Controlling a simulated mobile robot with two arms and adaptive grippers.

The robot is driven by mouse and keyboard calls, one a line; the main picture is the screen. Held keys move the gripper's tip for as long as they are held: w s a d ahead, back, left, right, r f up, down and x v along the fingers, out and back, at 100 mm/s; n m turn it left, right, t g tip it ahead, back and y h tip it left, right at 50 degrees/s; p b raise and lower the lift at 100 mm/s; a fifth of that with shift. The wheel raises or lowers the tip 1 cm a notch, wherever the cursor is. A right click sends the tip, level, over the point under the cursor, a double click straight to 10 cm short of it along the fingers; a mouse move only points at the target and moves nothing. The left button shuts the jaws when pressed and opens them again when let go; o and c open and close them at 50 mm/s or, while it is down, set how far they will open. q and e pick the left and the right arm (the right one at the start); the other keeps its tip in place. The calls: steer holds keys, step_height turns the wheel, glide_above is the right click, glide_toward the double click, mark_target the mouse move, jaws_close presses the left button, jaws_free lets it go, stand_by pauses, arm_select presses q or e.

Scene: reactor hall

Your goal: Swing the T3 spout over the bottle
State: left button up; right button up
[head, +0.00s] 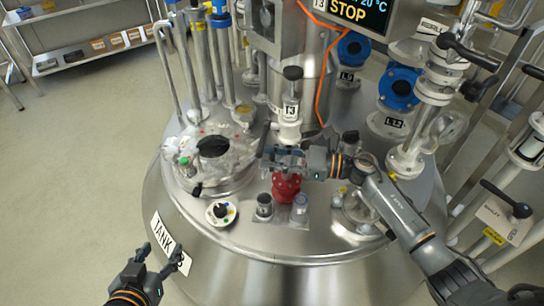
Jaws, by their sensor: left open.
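A white fitting (290,112) with a black knob and a partly readable label ending in 3 stands upright on the steel tank lid. A red part (286,187) sits below it. I cannot clearly make out the T3 spout; my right gripper covers that area. Two small containers stand in front: a grey one (264,206) left of the red part and a clear, bluish one (300,204) to its right. I cannot tell which is the bottle. My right gripper (272,157) is across the fitting's lower end; its grip is unclear. My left gripper (163,258) is open and empty by the tank's front.
A round dial (221,211) sits at the lid's front. Blue flanged valves (398,88) and pipes crowd the right and back. A shelf (85,48) stands far left, with clear floor before it.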

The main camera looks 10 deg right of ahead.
steer(key=shift+a, duration=0.15)
steer(key=shift+c, duration=0.2)
jaws_close()
